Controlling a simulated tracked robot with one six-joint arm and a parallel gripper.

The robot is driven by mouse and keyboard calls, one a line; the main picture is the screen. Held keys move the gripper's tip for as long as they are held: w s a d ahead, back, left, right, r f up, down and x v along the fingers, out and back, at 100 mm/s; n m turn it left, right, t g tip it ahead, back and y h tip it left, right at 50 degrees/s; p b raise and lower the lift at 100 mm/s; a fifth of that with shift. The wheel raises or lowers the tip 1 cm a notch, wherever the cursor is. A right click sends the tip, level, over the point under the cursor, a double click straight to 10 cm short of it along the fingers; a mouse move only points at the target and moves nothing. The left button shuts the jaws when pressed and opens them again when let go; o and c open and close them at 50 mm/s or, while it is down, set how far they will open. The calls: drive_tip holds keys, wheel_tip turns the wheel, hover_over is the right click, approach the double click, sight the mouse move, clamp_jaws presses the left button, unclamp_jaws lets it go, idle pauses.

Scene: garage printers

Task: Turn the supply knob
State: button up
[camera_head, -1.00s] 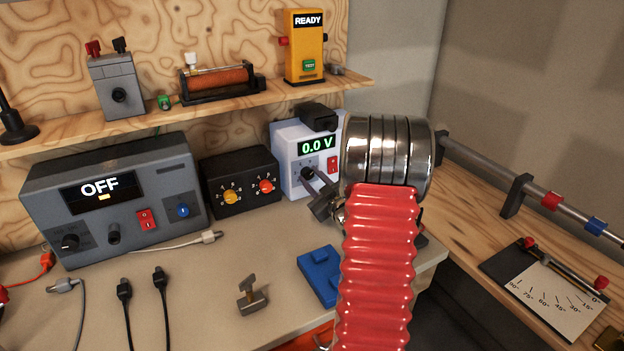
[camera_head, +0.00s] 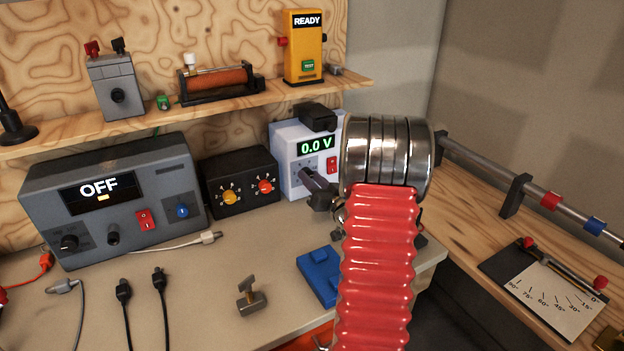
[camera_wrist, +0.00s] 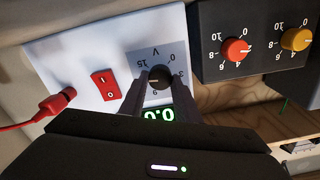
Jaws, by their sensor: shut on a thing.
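The white supply (camera_head: 288,152) stands on the bench at the back, right of the black two-knob box. Its green display (camera_head: 315,145) reads 0.0 V. Its black knob (camera_wrist: 159,77) sits on a grey scale marked V in the wrist view, which shows the panel upside down. My gripper (camera_wrist: 158,80) has one finger on each side of the knob and is shut on it. In the head view my gripper (camera_head: 306,174) reaches the supply's front, and its fingers hide the knob.
A red switch (camera_wrist: 105,84) and a red plug (camera_wrist: 55,102) with its lead are on the supply's face. The black box (camera_head: 240,186) with yellow and red knobs stands close beside it. A blue block (camera_head: 321,275) lies on the bench in front.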

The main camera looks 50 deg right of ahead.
drive_tip(key=shift+s+f+m, duration=0.15)
drive_tip(key=shift+f+m, duration=0.15)
drive_tip(key=shift+f, duration=0.05)
drive_tip(key=o, duration=1)
drive_tip(key=shift+r, duration=0.2)
drive_tip(key=shift+o, duration=0.2)
drive_tip(key=v, duration=1.3)
drive_tip(key=shift+s, duration=0.3)
